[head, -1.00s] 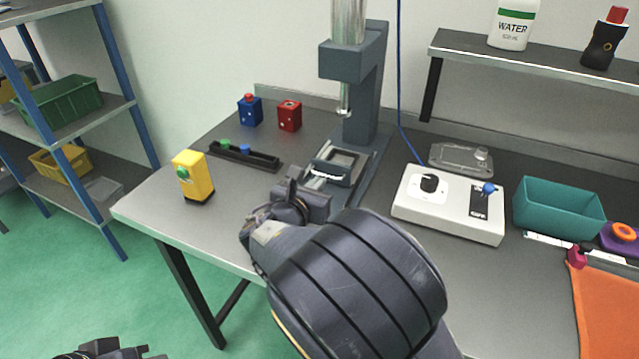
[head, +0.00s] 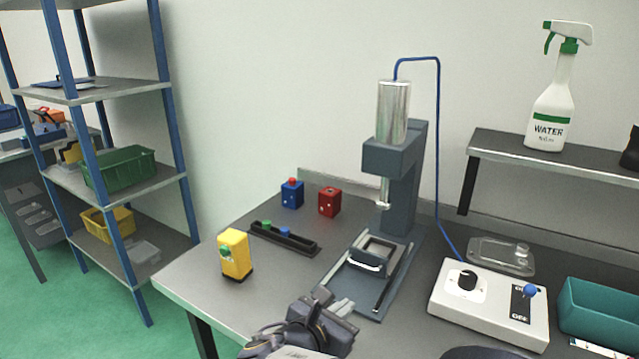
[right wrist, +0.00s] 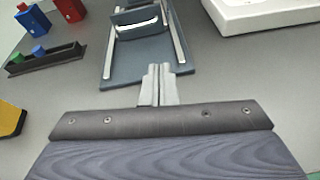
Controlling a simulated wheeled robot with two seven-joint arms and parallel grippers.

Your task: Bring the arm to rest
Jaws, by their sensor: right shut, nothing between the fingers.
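My right gripper (head: 337,304) is low in the middle of the head view, over the grey table (head: 205,279) in front of the press (head: 399,185). Its fingers are shut with nothing between them. In the right wrist view the closed fingertips (right wrist: 158,82) point at the front edge of the press's base plate (right wrist: 127,74); I cannot tell whether they touch it. Most of the right arm is below the frame. My left gripper is not in view.
Left of the press stand a yellow box (head: 235,254), a black rack (head: 284,238), a blue box (head: 291,194) and a red box (head: 330,202). To the right are a white control box (head: 489,305) and a teal bin (head: 602,312). Shelving (head: 120,175) stands at the left.

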